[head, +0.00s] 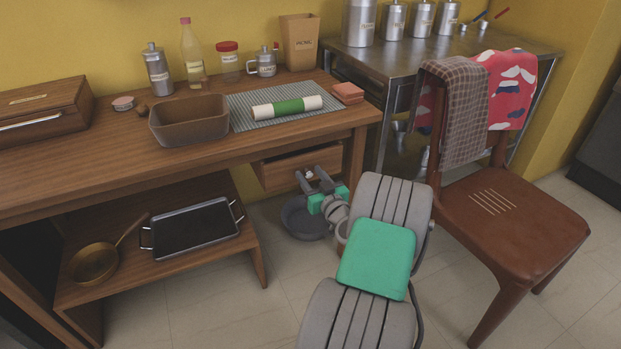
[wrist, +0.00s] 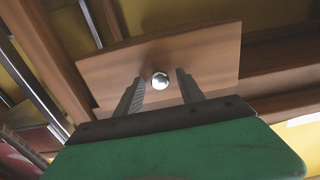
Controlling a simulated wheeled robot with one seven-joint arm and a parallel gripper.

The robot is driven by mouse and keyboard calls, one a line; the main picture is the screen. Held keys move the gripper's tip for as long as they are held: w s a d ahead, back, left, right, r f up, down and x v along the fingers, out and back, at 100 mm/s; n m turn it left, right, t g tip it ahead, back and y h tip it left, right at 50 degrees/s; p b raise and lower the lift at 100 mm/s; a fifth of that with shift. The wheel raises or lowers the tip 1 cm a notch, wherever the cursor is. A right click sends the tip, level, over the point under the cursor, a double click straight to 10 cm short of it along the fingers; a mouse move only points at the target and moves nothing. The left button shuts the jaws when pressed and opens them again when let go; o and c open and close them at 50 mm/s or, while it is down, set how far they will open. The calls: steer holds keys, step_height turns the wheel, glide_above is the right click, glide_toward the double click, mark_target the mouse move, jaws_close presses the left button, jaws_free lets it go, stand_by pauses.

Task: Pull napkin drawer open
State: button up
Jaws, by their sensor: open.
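The napkin drawer (head: 285,170) is a wooden drawer under the right end of the wooden counter. Its front (wrist: 205,62) fills the middle of the wrist view, with a round shiny knob (wrist: 160,81) on it. In the head view the drawer box stands out below the counter edge, and its side shows. My gripper (head: 314,176) is at the drawer front. In the wrist view my gripper (wrist: 159,88) is open, with one finger on each side of the knob and a gap visible on both sides. The drawer's inside is hidden.
A brown chair (head: 510,205) with cloths stands right of my arm. A grey bowl (head: 303,219) is on the floor below the drawer. A low shelf (head: 185,265) with a pan and tray is at left. Steel canisters (head: 394,20) stand on the metal table.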

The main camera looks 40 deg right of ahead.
steer(key=shift+c, duration=0.2)
jaws_close()
stand_by(1.1)
